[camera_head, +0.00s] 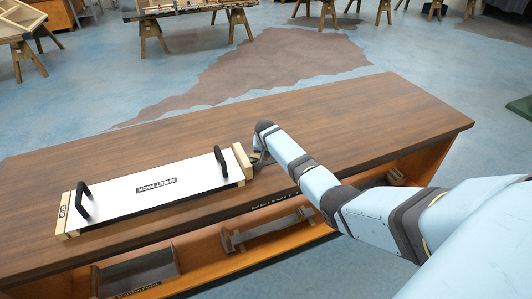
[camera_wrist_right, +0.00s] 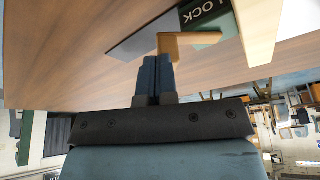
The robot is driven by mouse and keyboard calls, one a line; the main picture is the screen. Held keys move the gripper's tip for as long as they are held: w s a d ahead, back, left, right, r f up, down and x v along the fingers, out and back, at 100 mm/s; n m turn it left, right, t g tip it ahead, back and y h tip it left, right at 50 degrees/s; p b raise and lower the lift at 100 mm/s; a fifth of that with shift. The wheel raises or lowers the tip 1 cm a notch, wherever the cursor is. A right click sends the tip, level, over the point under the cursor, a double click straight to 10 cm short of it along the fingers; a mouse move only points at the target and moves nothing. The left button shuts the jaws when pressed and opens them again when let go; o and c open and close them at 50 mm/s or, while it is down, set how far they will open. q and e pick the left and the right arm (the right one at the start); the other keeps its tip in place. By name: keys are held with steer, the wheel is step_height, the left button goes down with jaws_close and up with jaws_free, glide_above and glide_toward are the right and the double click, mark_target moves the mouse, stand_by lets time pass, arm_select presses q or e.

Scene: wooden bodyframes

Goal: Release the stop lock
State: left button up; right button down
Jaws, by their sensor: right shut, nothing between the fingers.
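The white sheet pack (camera_head: 112,197) lies on the brown bench with two black handles. Wooden blocks stand at its ends, the right end block (camera_head: 243,161) and the left end block (camera_head: 64,213), which has a small label too small to read surely. In the right wrist view, a green plate marked LOCK (camera_wrist_right: 204,13) sits beside a wooden bar (camera_wrist_right: 257,30) and a small wooden L-shaped piece (camera_wrist_right: 188,39). My right gripper (camera_head: 257,160) is at the right end block. Its fingers (camera_wrist_right: 155,62) are shut and empty, at the L-shaped piece; contact is unclear. My left gripper is out of view.
The bench top (camera_head: 350,112) is clear behind and right of the pack. An open orange shelf (camera_head: 205,248) below holds several parts. Sawhorse tables (camera_head: 200,8) stand far back on the blue floor.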

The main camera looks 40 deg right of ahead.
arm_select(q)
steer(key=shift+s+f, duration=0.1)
arm_select(e)
steer(key=shift+w+d+f+n+t+y, duration=0.15)
steer(key=shift+d+n, duration=0.1)
steer(key=shift+n, duration=0.25)
steer(key=shift+w+d+r+n+t+y, duration=0.1)
steer(key=shift+d+n+y, duration=0.15)
steer(key=shift+n, duration=0.25)
steer(key=shift+w+d+f+n+t+y, duration=0.15)
steer(key=shift+d+n, duration=0.15)
steer(key=shift+n, duration=0.2)
arm_select(q)
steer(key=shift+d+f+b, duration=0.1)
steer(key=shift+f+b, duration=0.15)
steer(key=shift+b, duration=0.05)
arm_select(e)
steer(key=shift+w+d+n+y, duration=0.3)
steer(key=shift+d+n, duration=0.2)
steer(key=shift+n, duration=0.4)
stand_by(0.5)
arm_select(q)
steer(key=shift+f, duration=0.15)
arm_select(e)
steer(key=shift+w+a, duration=0.15)
steer(key=shift+a, duration=0.05)
